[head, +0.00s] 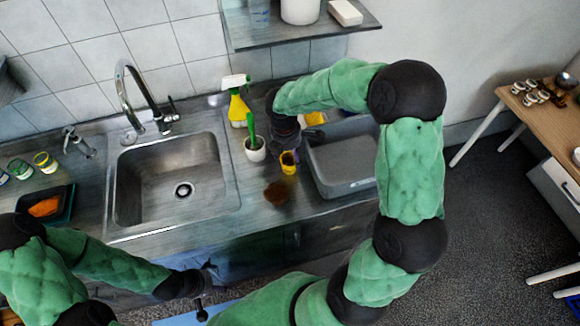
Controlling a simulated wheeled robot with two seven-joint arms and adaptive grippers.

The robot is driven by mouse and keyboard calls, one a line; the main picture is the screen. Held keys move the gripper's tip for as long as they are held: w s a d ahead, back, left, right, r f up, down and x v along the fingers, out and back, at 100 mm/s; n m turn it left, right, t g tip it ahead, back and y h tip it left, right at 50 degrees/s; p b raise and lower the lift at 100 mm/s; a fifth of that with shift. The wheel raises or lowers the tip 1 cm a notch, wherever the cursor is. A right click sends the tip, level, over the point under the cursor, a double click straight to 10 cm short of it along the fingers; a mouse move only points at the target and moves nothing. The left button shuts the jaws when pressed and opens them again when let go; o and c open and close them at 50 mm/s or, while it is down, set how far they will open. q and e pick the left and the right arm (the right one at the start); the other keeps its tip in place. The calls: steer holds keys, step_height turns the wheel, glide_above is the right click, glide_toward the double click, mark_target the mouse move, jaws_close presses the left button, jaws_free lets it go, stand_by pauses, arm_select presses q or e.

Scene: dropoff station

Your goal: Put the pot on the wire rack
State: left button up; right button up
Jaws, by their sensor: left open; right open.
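I cannot make out a wire rack in the head view, and no object is clearly the pot. A white round vessel (300,10) on the wall shelf is cut off by the top edge. A small dark rounded item (564,80) on the side table is too small to name. My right gripper (287,150) is open above the counter, right of a white cup (255,152) with a green brush and close to a small yellow container (288,164); its fingers are partly hidden. My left gripper (206,283) is open, low in front of the counter.
A steel sink (150,185) with a tap (140,90) fills the counter's middle. A grey basin (345,180) is at its right end. A yellow spray bottle (237,105) stands behind. A wooden side table (520,110) holds several small cups. Dark floor lies between.

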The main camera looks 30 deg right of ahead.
mark_target(291, 163)
step_height(291, 163, down, 4)
steer(key=shift+s+a+r+b, duration=0.1)
steer(key=shift+s+b, duration=0.05)
steer(key=shift+b, duration=0.4)
steer(key=shift+f, duration=0.55)
steer(key=c, duration=0.9)
steer(key=shift+r, duration=0.1)
steer(key=shift+c, duration=0.2)
